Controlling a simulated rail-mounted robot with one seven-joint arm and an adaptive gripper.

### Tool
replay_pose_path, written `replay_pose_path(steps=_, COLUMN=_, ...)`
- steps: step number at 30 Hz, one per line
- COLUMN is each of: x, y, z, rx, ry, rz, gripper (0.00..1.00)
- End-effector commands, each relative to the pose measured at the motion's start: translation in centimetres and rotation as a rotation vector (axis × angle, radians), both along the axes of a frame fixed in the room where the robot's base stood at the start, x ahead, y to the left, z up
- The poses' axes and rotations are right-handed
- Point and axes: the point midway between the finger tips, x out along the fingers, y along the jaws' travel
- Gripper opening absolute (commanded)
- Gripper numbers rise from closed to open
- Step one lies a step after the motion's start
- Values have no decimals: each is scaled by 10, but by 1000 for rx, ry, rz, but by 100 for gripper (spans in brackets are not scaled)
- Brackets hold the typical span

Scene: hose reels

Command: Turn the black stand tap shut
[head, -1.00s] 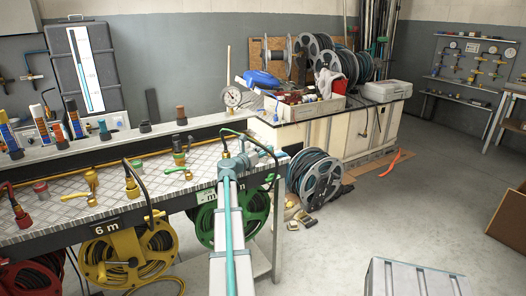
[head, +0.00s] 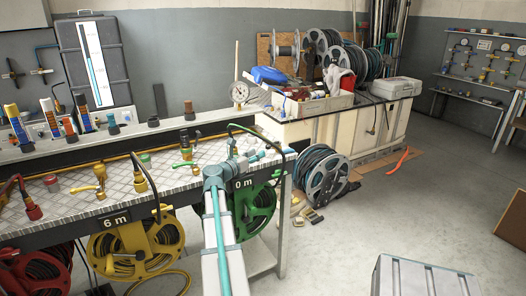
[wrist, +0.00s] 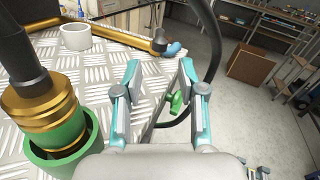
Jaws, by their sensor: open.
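My gripper (head: 252,160) is over the right end of the metal bench, its jaws apart and empty. In the wrist view its two teal-edged fingers (wrist: 158,77) frame the bench edge and a small green handle (wrist: 176,103) beyond them, with no visible contact. A black-topped brass fitting (wrist: 38,98) stands upright in a green collar at the left of the wrist view, beside the fingers. I cannot tell for sure which fitting is the black stand tap; my gripper and arm hide part of this bench end in the head view.
A black hose (wrist: 213,50) arches close to the right finger. A brass pipe (wrist: 120,38) and white cup (wrist: 75,37) are on the chequered bench (head: 80,205). Yellow (head: 135,248) and green (head: 255,212) reels hang below. The floor at right is mostly clear.

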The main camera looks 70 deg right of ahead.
Motion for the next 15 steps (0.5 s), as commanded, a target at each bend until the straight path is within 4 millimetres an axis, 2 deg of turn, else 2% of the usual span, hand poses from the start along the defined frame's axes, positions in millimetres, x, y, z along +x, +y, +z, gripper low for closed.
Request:
replay_pose_path(steps=1, x=2, y=8, z=0, rx=0, ry=0, rz=1, gripper=40)
replay_pose_path(steps=6, x=6, y=18, z=0, rx=0, ry=0, rz=0, gripper=40)
replay_pose_path(steps=15, x=7, y=20, z=0, rx=0, ry=0, rz=0, gripper=40)
